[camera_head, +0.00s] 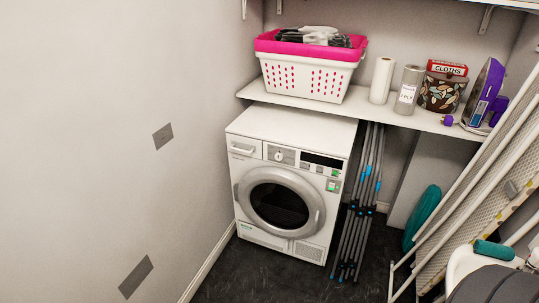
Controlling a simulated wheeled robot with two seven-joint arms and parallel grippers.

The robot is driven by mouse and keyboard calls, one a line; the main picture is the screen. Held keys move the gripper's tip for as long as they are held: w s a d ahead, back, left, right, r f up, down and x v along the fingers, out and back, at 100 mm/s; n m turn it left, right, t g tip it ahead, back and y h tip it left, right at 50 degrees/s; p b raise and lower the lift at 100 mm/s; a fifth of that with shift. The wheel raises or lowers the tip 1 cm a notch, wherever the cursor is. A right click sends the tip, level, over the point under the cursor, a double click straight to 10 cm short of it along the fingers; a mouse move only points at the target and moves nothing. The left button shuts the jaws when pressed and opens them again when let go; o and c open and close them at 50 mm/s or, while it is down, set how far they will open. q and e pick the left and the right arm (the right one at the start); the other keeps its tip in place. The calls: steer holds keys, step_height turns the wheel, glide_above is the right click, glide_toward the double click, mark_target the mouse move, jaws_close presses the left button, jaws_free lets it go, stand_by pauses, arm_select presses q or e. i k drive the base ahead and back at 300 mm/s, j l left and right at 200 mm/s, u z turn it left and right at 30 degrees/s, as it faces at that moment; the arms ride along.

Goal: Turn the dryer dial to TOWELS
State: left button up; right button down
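The white dryer (289,247) stands against the left wall, under a shelf. Its dial (279,156) is a small round knob in the middle of the front control panel, left of the dark display (322,161). The dial's pointer and the programme labels, including TOWELS, are too small to read. The round door (279,204) is shut. Neither of my grippers shows in the head view, and nothing is touching the dial.
Grey folded poles (358,210) lean right of the dryer. A pink-rimmed basket (306,75) sits on the shelf (400,113) above. A folded ironing board (480,190) leans at the right. Dark floor (265,284) in front of the dryer is clear.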

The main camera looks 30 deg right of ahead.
mark_target(278, 156)
steer(key=i+z, duration=0.1)
steer(key=z, duration=0.25)
steer(key=i+j+z, duration=0.1)
steer(key=z, duration=0.25)
steer(key=i+j+z, duration=0.1)
steer(key=z, duration=0.8)
